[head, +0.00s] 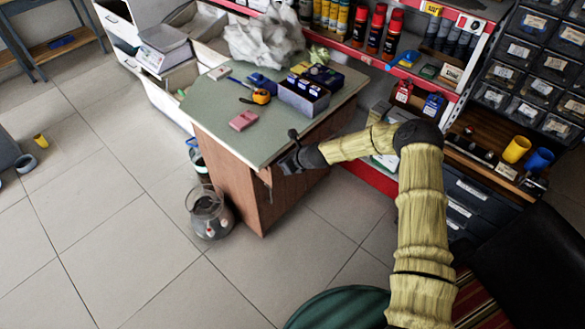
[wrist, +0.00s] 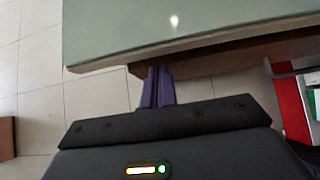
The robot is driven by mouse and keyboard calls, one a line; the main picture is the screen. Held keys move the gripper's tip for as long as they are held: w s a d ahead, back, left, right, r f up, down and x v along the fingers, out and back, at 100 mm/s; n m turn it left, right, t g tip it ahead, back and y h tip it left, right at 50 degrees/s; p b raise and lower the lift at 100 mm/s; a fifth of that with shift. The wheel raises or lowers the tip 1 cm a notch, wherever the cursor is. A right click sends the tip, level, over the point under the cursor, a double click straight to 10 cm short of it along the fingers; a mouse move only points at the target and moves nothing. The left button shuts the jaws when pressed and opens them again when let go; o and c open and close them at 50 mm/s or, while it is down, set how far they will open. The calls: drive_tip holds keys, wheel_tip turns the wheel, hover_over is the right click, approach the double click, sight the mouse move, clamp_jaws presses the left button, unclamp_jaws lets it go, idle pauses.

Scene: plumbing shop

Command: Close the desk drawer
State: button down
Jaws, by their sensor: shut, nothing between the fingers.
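The desk (head: 222,134) has a green top and brown wooden sides. Its green top also fills the upper part of the wrist view (wrist: 190,22). A brown wooden strip (wrist: 235,50), which looks like the drawer front, shows just under the top's edge in the wrist view. In the head view my arm hides most of the drawer side, and I cannot tell how far the drawer stands out. My gripper (head: 270,170) is beside the desk, just below the top's edge. Its dark fingers (wrist: 158,74) are shut and empty, with tips at the strip; contact is unclear.
A tape measure (head: 261,96), a pink block (head: 243,121) and a dark box (head: 303,97) stand on the desk. A glass jar (head: 209,214) stands on the floor by its corner. A red-edged shelf (head: 372,178) is at the right. The tiled floor at left is mostly clear.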

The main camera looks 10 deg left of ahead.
drive_tip(key=shift+w+a, duration=0.1)
drive_tip(key=shift+a, duration=0.05)
idle(0.3)
drive_tip(key=s+d+f+v, duration=0.1)
drive_tip(key=f+v, duration=0.1)
drive_tip(key=v, duration=1)
drive_tip(key=shift+s+d+r, duration=0.2)
drive_tip(key=shift+d+r, duration=0.1)
drive_tip(key=shift+d, duration=0.3)
drive_tip(key=c, duration=2.1)
unclamp_jaws()
